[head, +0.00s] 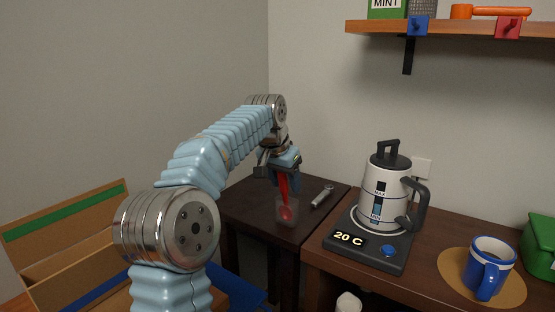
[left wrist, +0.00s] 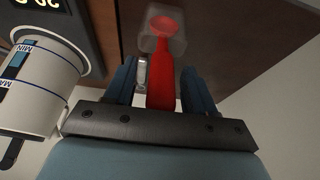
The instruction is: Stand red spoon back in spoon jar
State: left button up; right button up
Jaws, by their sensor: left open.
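The red spoon (head: 284,186) is upright, bowl down, in the clear spoon jar (head: 279,218) on the small dark side table. My left gripper (head: 286,174) points down above the jar, at the spoon's handle. In the left wrist view the spoon (left wrist: 161,88) passes between the two spread fingers of the gripper (left wrist: 160,70), with space visible on each side. Its bowl lies within the see-through jar (left wrist: 150,43). The gripper is open. The jar's bottom is hard to make out. My right gripper is not in view.
A silver utensil (head: 322,196) lies on the side table right of the jar. A white kettle (head: 383,202) stands on its base (head: 345,240) on the brown table. A blue mug (head: 488,268) is farther right. A shelf (head: 450,32) hangs above.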

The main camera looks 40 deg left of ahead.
pick_arm(q)
jog(key=v, duration=1.2)
jog(key=shift+s+r+p, duration=0.25)
jog(key=shift+s+p, duration=0.1)
jog(key=shift+p, duration=0.1)
